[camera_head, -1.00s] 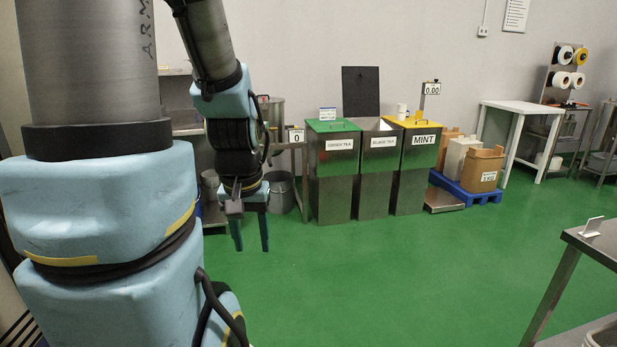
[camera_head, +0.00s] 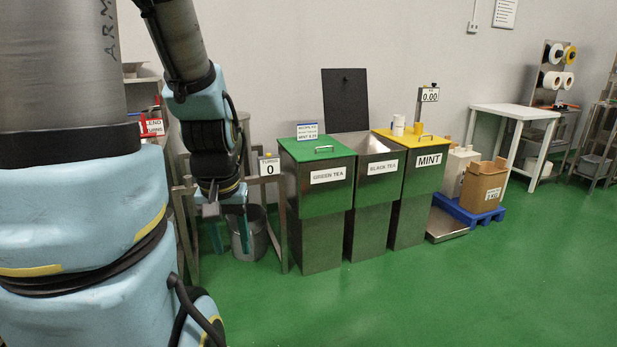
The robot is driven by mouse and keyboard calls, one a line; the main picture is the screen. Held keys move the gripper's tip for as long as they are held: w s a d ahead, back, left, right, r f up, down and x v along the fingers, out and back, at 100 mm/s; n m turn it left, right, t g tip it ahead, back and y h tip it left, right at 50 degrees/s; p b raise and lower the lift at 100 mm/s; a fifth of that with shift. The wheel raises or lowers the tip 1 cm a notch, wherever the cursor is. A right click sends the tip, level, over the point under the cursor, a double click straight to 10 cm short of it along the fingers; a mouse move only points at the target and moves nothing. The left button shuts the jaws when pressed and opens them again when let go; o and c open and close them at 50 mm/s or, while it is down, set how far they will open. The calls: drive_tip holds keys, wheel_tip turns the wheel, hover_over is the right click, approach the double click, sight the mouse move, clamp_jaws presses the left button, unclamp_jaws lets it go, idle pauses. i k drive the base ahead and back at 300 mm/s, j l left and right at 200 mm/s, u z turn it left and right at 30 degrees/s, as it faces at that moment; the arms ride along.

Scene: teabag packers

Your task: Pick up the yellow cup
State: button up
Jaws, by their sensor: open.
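A small yellow object (camera_head: 418,128), which looks like the yellow cup, stands on the yellow lid of the MINT bin (camera_head: 426,160). A white cup (camera_head: 398,125) stands just left of it on the same lid. My gripper (camera_head: 231,232) hangs pointing down at the left, with its two fingers apart and nothing visible between them. It is well to the left of the yellow cup and lower in the picture, not touching it.
The green-lidded GREEN TEA bin (camera_head: 318,195) and the open BLACK TEA bin (camera_head: 380,190) stand left of the MINT bin. A metal bucket (camera_head: 254,238) is behind my gripper. A blue pallet (camera_head: 462,211) with boxes stands to the right. The green floor (camera_head: 400,300) in front is clear.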

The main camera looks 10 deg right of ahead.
sight(418, 126)
drive_tip(key=i+l+z, duration=0.25)
drive_tip(key=i+z, duration=0.65)
drive_tip(key=i+j+z, duration=0.1)
drive_tip(key=i+z, duration=0.35)
drive_tip(key=i, duration=0.15)
drive_tip(key=i+j+z, duration=0.25)
drive_tip(key=i+z, duration=0.65)
drive_tip(key=i, duration=0.9)
drive_tip(key=i+l+u, duration=0.2)
drive_tip(key=i+u, duration=0.3)
drive_tip(key=i+l+u, duration=0.3)
drive_tip(key=u, duration=0.15)
drive_tip(key=i+l+u, duration=0.3)
drive_tip(key=l+u, duration=0.2)
drive_tip(key=i+l+u, duration=0.15)
drive_tip(key=u, duration=0.3)
drive_tip(key=l+u, duration=0.45)
drive_tip(key=i+l+u, duration=0.15)
drive_tip(key=u, duration=0.3)
drive_tip(key=l+u, duration=0.65)
drive_tip(key=u, duration=0.2)
drive_tip(key=l+u, duration=0.75)
drive_tip(key=u, duration=0.15)
drive_tip(key=k, duration=0.05)
